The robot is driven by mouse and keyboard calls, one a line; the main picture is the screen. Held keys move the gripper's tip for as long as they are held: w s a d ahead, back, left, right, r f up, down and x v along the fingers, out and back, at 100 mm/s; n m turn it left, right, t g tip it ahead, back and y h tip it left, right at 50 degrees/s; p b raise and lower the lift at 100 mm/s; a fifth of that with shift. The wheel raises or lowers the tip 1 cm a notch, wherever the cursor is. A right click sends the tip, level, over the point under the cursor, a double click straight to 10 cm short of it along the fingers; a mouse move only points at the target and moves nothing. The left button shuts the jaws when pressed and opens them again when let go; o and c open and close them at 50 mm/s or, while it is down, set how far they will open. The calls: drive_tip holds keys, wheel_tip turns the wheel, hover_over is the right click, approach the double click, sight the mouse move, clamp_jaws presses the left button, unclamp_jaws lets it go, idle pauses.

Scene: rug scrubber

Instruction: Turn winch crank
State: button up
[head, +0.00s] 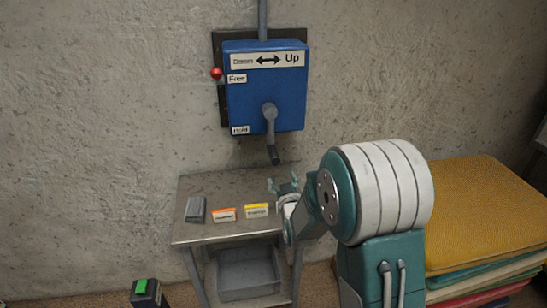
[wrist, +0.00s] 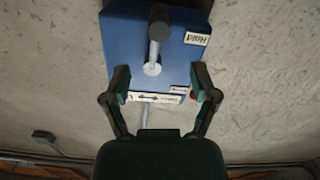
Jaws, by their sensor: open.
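The blue winch box (head: 290,95) is mounted on the wall, with a "Down/Up" arrow label on top. Its grey crank (head: 270,125) hangs downward from the hub and ends in a dark handle (head: 274,155). A red knob (head: 215,73) at the box's left edge is beside the "Free" label; the "Hold" label (head: 239,130) is lower. My gripper (head: 284,183) is below the crank, apart from it. In the wrist view, which is upside down, my gripper (wrist: 162,80) is open and empty, its fingers spread either side of the crank (wrist: 156,48) in the picture.
A metal table (head: 190,230) stands below the box, with a dark grey object (head: 195,209), an orange-labelled item (head: 224,214) and a yellow-labelled item (head: 257,210) on it. A grey bin (head: 248,275) is underneath. Folded rugs (head: 485,215) are stacked at the right.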

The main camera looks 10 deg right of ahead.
sight(275, 159)
drive_tip(key=w, duration=1.1)
drive_tip(key=shift+f, duration=0.2)
clamp_jaws()
